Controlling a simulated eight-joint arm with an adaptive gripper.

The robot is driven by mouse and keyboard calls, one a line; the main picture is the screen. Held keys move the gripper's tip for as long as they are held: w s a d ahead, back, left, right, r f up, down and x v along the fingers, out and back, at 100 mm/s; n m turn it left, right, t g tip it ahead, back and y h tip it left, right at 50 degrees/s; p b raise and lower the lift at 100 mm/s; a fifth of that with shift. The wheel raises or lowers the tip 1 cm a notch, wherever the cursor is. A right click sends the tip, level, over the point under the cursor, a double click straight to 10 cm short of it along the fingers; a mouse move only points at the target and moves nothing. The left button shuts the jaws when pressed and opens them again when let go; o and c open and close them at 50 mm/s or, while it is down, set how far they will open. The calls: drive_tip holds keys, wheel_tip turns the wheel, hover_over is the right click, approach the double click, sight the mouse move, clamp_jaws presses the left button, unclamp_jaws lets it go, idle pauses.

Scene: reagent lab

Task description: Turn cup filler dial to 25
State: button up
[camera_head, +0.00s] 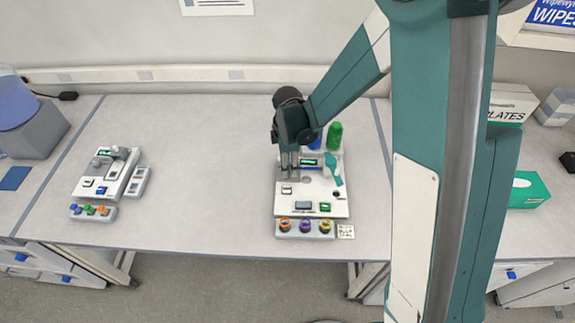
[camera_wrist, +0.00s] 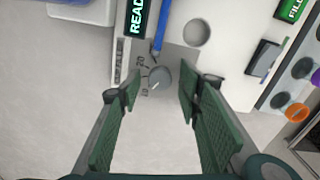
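The cup filler (camera_head: 333,207) is a white bench machine in the middle of the table. Its round grey dial (camera_wrist: 159,78) shows in the wrist view, with the marks 20 and 10 beside it on the left. A faint light line on the dial points to the lower left, near the 10; the exact setting is too small to read. My gripper (camera_wrist: 157,90) is open, with a green padded finger on each side of the dial and visible gaps. In the head view my gripper (camera_head: 289,164) is over the machine's left side and hides the dial.
A lit READY display (camera_wrist: 137,18), a blue rod (camera_wrist: 160,28) and a round hole (camera_wrist: 197,32) are near the dial. A rack with coloured rings (camera_head: 305,228) stands in front. Another device (camera_head: 108,180) is at left, with clear table between.

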idle(0.3)
drive_tip(key=c, duration=0.9)
drive_tip(key=shift+f+m+b, duration=0.1)
drive_tip(key=shift+m+b, duration=0.4)
drive_tip(key=m+b, duration=0.3)
drive_tip(key=m, duration=0.1)
drive_tip(key=shift+f, duration=0.1)
drive_tip(key=m+b, duration=0.3)
drive_tip(key=m, duration=0.2)
drive_tip(key=shift+m, duration=0.4)
drive_tip(key=m+b, duration=0.2)
drive_tip(key=m, duration=0.4)
drive_tip(key=m+b, duration=0.1)
drive_tip(key=m, duration=0.5)
drive_tip(key=shift+b, duration=0.3)
drive_tip(key=shift+w+r, duration=0.1)
drive_tip(key=shift+r, duration=0.1)
